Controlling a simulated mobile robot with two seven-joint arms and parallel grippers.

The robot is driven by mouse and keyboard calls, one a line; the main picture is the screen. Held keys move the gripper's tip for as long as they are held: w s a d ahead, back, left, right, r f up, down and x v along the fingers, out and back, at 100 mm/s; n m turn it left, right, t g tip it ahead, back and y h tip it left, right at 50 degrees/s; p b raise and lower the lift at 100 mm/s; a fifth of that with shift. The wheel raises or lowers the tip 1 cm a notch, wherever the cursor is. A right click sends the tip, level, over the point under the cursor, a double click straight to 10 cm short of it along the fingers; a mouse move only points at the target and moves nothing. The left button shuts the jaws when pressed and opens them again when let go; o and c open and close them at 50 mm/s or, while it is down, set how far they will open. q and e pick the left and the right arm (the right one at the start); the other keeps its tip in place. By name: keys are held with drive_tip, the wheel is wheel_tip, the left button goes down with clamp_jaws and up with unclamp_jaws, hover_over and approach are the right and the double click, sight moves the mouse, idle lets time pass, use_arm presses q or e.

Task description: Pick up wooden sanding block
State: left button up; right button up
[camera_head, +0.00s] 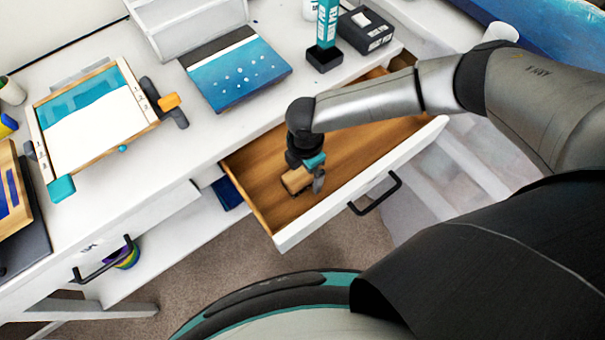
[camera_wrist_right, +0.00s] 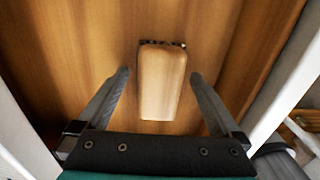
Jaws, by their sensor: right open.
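The wooden sanding block (camera_head: 297,180) is in the open drawer (camera_head: 350,150), near its front left corner in the head view. In the right wrist view the block (camera_wrist_right: 161,82) is a pale wooden piece with rounded edges and a dark strip along its far end. My right gripper (camera_head: 308,183) is above it, and part of the block is hidden by it in the head view. In the right wrist view my right gripper (camera_wrist_right: 160,82) is open, with one finger on each side of the block and gaps between. My left gripper is not in view.
The drawer's white front (camera_head: 365,185) with a black handle (camera_head: 375,194) and its side walls surround my right gripper. On the white table (camera_head: 150,180) are a framed blue-and-white panel (camera_head: 95,120), a blue picture (camera_head: 237,72) and a black box (camera_head: 366,30).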

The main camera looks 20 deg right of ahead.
sight(305, 171)
drive_tip(key=shift+c, duration=0.2)
drive_tip(key=c, duration=1.4)
drive_tip(key=shift+r, duration=0.1)
wheel_tip(305, 171, up, 20)
drive_tip(key=p, duration=0.3)
drive_tip(key=shift+p, duration=0.4)
